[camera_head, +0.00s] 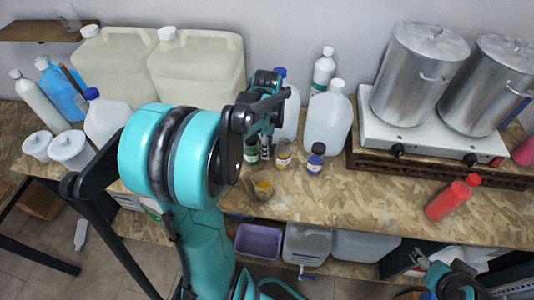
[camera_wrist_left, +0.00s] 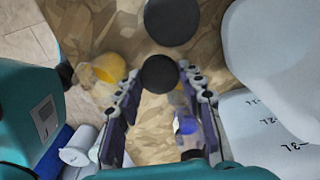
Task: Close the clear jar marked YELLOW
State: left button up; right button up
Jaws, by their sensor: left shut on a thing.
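A small clear open jar with yellow inside (camera_head: 263,186) stands near the front of the worktop. It also shows at the left in the left wrist view (camera_wrist_left: 106,68). I cannot read its marking. My left gripper (camera_head: 266,148) is behind it, pointing down among the small jars. In the wrist view, a round black lid (camera_wrist_left: 160,74) sits between its fingertips, which are shut on it, apart from the yellow jar.
Close by stand a green-labelled jar (camera_head: 250,152), a yellow-labelled jar (camera_head: 283,157) and a blue-labelled jar (camera_head: 315,163). White jugs (camera_head: 327,125) stand behind.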

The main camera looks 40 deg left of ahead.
pick_arm(q)
notch_tip(320, 180, up, 8)
jog(key=shift+r+p, duration=0.25)
jog(key=shift+p, duration=0.45)
